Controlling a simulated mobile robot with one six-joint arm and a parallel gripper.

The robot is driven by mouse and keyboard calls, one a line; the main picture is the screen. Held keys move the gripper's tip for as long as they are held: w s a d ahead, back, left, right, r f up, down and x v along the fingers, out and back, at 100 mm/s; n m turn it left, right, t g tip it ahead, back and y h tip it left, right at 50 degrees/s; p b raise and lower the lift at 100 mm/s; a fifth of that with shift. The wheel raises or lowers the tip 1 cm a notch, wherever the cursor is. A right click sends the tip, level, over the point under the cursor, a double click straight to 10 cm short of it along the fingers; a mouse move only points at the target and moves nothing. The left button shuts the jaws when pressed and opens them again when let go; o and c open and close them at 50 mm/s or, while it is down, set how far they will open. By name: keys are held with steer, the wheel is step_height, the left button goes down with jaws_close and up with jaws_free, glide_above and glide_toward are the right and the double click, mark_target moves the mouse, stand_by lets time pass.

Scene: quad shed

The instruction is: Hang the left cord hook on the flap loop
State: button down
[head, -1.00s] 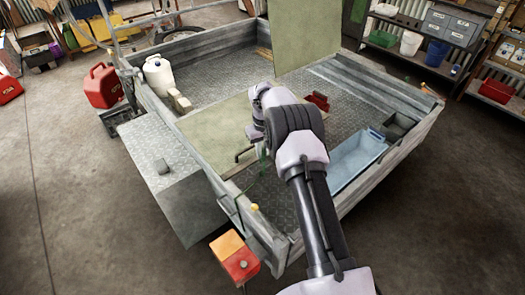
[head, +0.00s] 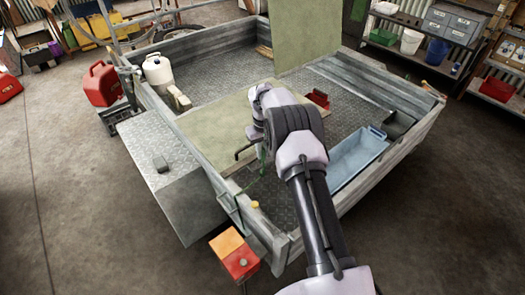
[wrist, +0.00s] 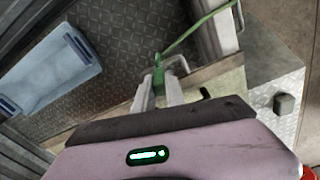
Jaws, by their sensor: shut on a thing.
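My gripper (wrist: 158,92) is shut on the green cord hook (wrist: 158,76), which stands up between the two pale fingers in the wrist view. A green cord (wrist: 202,22) runs taut from it to the upper right. In the head view my gripper (head: 259,140) is over the near edge of the pale green flap (head: 205,126), largely hidden by my arm. A dark bent piece (head: 243,152), possibly the flap loop, sticks out by that edge; it also shows beside the fingers in the wrist view (wrist: 205,92). I cannot tell whether hook and loop touch.
The grey trailer's side wall (head: 375,173) surrounds the bed. An upright green panel (head: 304,35) stands behind.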

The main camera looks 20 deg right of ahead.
steer(key=shift+f+b, duration=0.7)
steer(key=shift+f, duration=0.4)
steer(key=c, duration=0.8)
jaws_free()
steer(key=shift+c, duration=0.2)
steer(key=shift+r+p, duration=2.95)
steer(key=shift+r, duration=1.55)
